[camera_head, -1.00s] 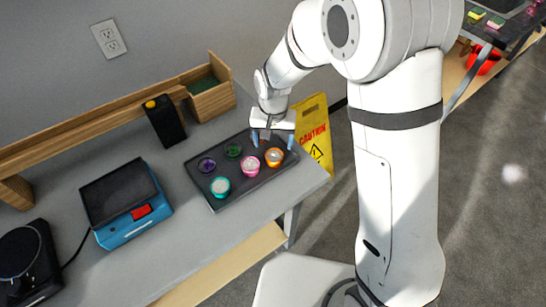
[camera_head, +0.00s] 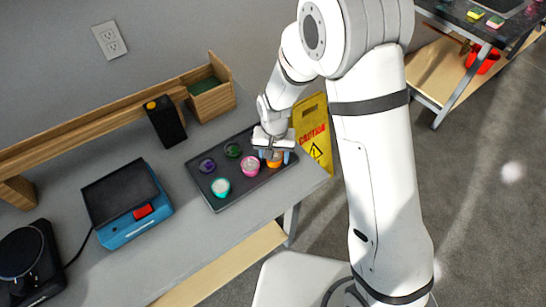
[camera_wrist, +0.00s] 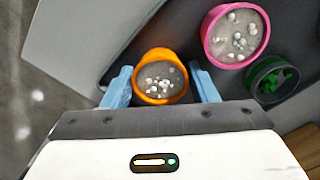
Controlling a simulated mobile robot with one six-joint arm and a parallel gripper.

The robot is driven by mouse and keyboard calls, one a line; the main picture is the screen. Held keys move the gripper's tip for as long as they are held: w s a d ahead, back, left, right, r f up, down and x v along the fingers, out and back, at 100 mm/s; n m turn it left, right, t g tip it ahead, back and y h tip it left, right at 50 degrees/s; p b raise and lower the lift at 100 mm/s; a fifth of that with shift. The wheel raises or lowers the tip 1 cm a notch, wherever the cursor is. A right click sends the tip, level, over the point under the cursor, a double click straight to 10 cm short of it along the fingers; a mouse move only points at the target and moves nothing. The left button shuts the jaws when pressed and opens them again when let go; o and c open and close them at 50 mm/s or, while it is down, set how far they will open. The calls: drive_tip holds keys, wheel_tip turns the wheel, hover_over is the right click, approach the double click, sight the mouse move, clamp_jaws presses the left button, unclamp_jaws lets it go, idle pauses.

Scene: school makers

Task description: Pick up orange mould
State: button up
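The orange mould (camera_wrist: 161,77) is a round orange-rimmed cup with grey filling and white bits on top. In the wrist view it sits between the two blue fingertips of my gripper (camera_wrist: 162,88), with a small gap showing on each side. In the head view the orange mould (camera_head: 275,162) stands on the dark tray (camera_head: 217,203) at its right end, partly hidden under my gripper (camera_head: 274,156). My gripper is open and lowered around it.
A pink mould (camera_head: 251,167) stands just left of the orange one. Green (camera_head: 233,150), purple (camera_head: 207,165) and teal (camera_head: 221,187) moulds share the tray. A black bottle (camera_head: 165,122), a blue scale (camera_head: 127,205) and a wooden box (camera_head: 211,93) stand nearby.

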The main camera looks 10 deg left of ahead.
drive_tip(key=c, duration=0.6)
drive_tip(key=shift+o, duration=0.2)
drive_tip(key=shift+r, duration=0.1)
